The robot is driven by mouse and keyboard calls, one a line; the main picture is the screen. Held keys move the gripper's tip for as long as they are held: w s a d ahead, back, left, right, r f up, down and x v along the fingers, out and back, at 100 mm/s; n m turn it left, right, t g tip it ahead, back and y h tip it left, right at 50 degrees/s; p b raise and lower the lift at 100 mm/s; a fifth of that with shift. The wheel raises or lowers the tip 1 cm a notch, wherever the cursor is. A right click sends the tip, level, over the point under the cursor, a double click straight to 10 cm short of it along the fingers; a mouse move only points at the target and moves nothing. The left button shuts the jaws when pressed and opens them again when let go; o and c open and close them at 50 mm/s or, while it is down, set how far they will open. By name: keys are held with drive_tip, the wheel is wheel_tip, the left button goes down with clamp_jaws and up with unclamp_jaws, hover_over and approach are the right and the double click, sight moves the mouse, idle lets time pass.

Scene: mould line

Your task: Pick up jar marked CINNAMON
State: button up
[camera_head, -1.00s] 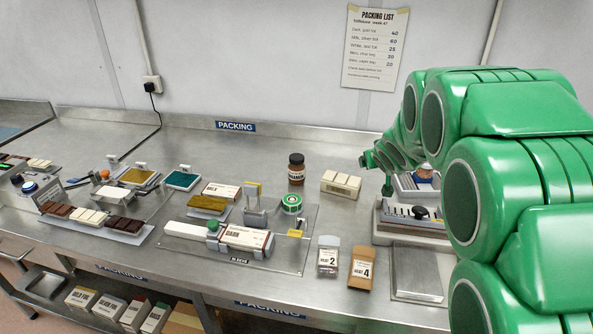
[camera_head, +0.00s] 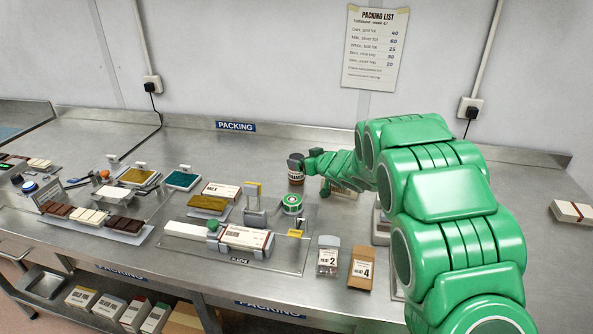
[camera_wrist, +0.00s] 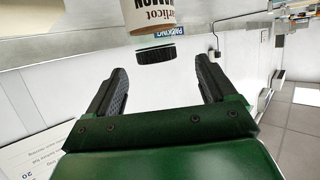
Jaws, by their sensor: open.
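The jar (camera_head: 295,169) is brown with a dark lid and a white label, upright on the bench near the back. In the wrist view the jar (camera_wrist: 150,14) shows upside down at the top edge, cut off, with its black lid toward me. The label's large word ends in what looks like "AMON"; the rest is out of frame. My gripper (camera_head: 311,161) is right of the jar in the head view, very close to it. In the wrist view my gripper (camera_wrist: 163,62) is open, its two fingers apart with nothing between them; the jar seems just beyond the fingertips.
A green tape roll (camera_head: 291,202) and a clear-based fixture (camera_head: 285,257) stand in front. Two packs, marked 2 (camera_head: 328,257) and 4 (camera_head: 362,267), are nearer the front edge.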

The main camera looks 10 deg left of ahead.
sight(295, 156)
drive_tip(key=shift+x, duration=3.15)
drive_tip(key=shift+w+a+f, duration=0.2)
drive_tip(key=shift+w, duration=0.25)
drive_tip(key=c, duration=1.2)
